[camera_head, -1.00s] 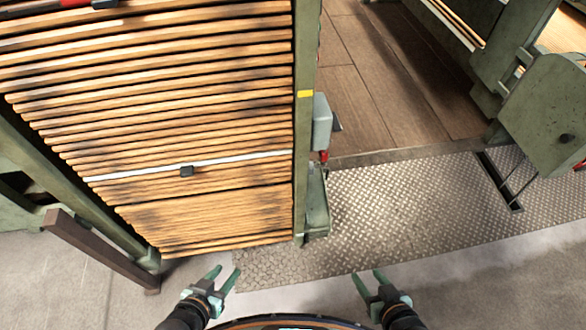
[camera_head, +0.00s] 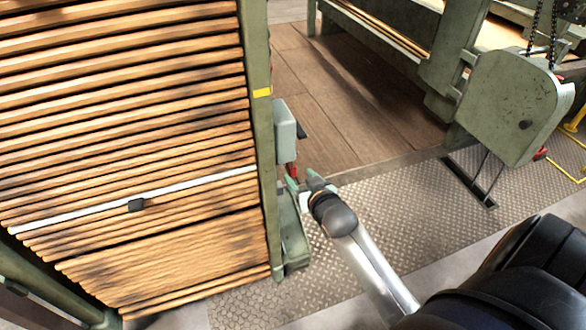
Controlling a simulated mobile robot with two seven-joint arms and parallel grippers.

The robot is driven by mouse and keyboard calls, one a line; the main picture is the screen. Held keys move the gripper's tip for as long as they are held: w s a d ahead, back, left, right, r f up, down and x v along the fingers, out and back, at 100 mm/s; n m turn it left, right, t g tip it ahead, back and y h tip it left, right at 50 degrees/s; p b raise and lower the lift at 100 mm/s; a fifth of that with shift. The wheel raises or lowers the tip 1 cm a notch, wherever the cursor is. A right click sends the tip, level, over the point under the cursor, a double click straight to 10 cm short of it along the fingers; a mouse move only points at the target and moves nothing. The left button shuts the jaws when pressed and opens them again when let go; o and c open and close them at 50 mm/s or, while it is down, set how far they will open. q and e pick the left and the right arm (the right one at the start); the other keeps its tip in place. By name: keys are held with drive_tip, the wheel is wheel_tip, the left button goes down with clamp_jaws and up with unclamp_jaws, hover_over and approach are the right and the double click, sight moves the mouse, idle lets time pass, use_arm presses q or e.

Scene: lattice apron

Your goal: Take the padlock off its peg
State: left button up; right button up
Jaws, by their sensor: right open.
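A small red item (camera_head: 291,170), which looks like the padlock, hangs just below a grey box on the side of the green upright. Its peg is too small to make out. My left gripper is out of view.
The grey box (camera_head: 285,130) juts from the green upright (camera_head: 262,160) beside the wooden slats (camera_head: 130,150). A green foot block (camera_head: 294,240) stands below. Tread-plate floor (camera_head: 400,200) lies open to the right, before a green machine housing (camera_head: 510,105).

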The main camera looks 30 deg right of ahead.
sight(293, 170)
drive_tip(key=b+x, duration=0.1)
drive_tip(key=x, duration=0.7)
drive_tip(key=shift+b, duration=0.3)
clamp_jaws()
idle(0.7)
idle(0.6)
